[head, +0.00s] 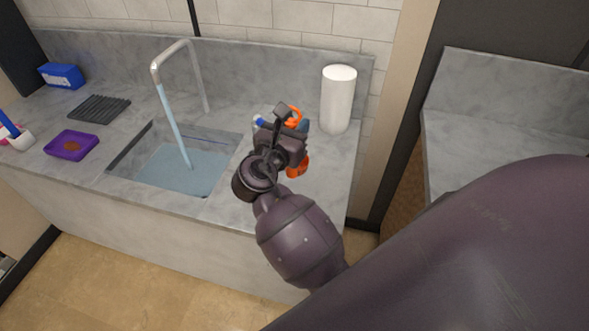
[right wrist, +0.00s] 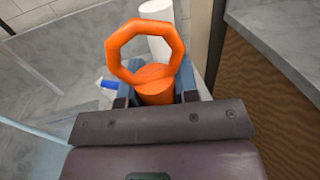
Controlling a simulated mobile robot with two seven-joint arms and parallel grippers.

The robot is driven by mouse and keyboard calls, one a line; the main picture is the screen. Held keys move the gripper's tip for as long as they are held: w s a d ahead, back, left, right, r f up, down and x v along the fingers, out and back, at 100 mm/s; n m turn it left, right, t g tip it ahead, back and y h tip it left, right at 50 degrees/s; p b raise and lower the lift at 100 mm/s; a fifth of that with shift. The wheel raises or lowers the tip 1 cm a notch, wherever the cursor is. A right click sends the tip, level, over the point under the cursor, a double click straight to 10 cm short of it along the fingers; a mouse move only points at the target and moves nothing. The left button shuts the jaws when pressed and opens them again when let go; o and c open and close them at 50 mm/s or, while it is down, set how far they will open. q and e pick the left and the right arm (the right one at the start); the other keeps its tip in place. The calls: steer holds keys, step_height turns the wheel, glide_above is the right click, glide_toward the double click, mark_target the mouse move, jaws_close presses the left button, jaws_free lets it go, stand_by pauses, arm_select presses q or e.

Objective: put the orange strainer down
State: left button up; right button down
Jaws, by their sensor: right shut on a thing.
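The orange strainer (right wrist: 155,94) is in my right gripper (right wrist: 157,98), with its ring-shaped part standing up beyond the fingers in the right wrist view. In the head view, orange parts of the strainer (head: 298,166) show on both sides of my right gripper (head: 292,130), which is over the counter to the right of the sink. The gripper and wrist hide most of the strainer there. I cannot tell whether it touches the counter. My left gripper is not in view.
A sink (head: 215,178) holds water under a running faucet (head: 172,62). A white roll (head: 338,100) stands behind and right of my right gripper. A blue-and-white object (right wrist: 110,84) lies close by. A purple tray (head: 90,137), dark ribbed mat (head: 99,108) and blue box (head: 62,76) are at left.

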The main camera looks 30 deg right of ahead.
step_height(320, 180, down, 9)
steer(key=shift+r+b, duration=0.1)
steer(key=shift+b, duration=0.45)
step_height(320, 180, down, 4)
steer(key=shift+r+b, duration=0.15)
steer(key=shift+b, duration=0.15)
steer(key=shift+f, duration=0.2)
steer(key=c, duration=0.9)
jaws_free()
steer(key=shift+o, duration=0.2)
steer(key=shift+r, duration=0.1)
